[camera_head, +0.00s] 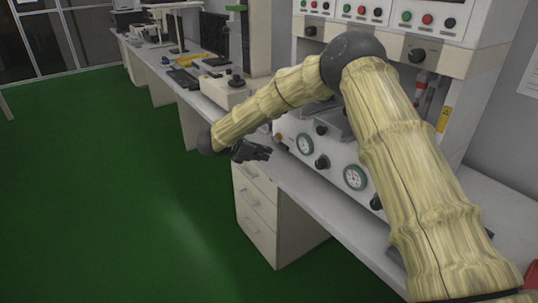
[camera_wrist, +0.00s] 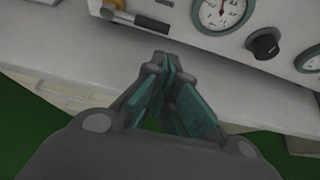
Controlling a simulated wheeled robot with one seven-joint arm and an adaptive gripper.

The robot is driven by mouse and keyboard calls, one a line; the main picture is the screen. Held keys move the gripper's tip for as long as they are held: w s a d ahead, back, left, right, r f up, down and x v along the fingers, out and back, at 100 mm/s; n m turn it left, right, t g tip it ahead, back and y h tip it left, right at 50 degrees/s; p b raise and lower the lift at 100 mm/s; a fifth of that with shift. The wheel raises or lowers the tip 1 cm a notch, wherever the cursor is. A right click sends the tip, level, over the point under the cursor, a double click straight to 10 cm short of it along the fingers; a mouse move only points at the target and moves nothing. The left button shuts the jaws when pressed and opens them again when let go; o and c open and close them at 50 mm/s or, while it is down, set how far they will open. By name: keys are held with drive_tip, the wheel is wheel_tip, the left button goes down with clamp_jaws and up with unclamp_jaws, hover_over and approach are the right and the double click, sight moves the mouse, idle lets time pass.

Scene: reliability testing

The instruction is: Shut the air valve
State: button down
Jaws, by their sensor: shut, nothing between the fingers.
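My gripper (camera_head: 264,153) is at the end of my arm, over the front edge of the bench and in front of the pressure panel (camera_head: 333,168). In the wrist view its fingertips (camera_wrist: 166,62) meet with nothing between them. A dark handle on a metal fitting (camera_wrist: 135,17) sticks out at the panel's lower left, beyond and left of the fingertips. It may be the air valve; I cannot tell whether it is open or shut. A black round knob (camera_wrist: 264,43) sits right of a gauge (camera_wrist: 222,10), apart from my gripper. My arm hides part of the panel in the head view.
The white bench top (camera_wrist: 235,93) runs below the panel. A drawer cabinet (camera_head: 256,208) stands under it. A machine with a dark knob (camera_head: 237,83) stands farther left on the bench. The green floor (camera_head: 120,190) is clear.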

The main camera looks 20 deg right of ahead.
sight(281, 164)
drive_tip(key=x, duration=0.8)
drive_tip(key=shift+w+d+f+p, duration=0.1)
drive_tip(key=shift+d+f+p, duration=0.05)
drive_tip(key=shift+d+p, duration=0.25)
